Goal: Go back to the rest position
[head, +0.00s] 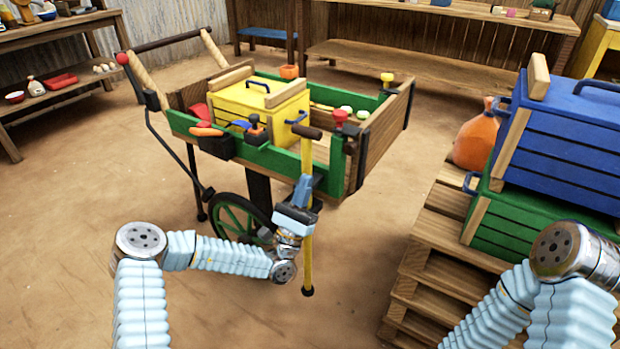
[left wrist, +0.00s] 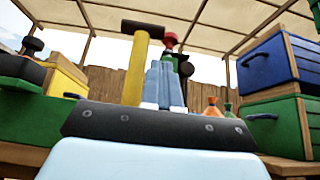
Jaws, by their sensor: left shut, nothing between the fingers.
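My left gripper (head: 304,187) is by the near side of the green cart (head: 287,163), with its fingers pointing up and closed on nothing. It also shows in the left wrist view (left wrist: 164,85). A yellow pole with a brown crossbar handle (head: 308,235) stands upright right beside the gripper, against the cart's side. In the left wrist view the yellow pole (left wrist: 135,70) is just left of the fingers; I cannot tell whether they touch. My right arm enters at the lower right, and its gripper is out of view.
The cart holds a yellow crate (head: 262,103) and small items. At right, a blue crate (head: 560,140) sits on a green crate (head: 510,222) on a wooden pallet (head: 440,260), beside an orange sack (head: 475,140). Shelves line the back. The sandy floor at left is clear.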

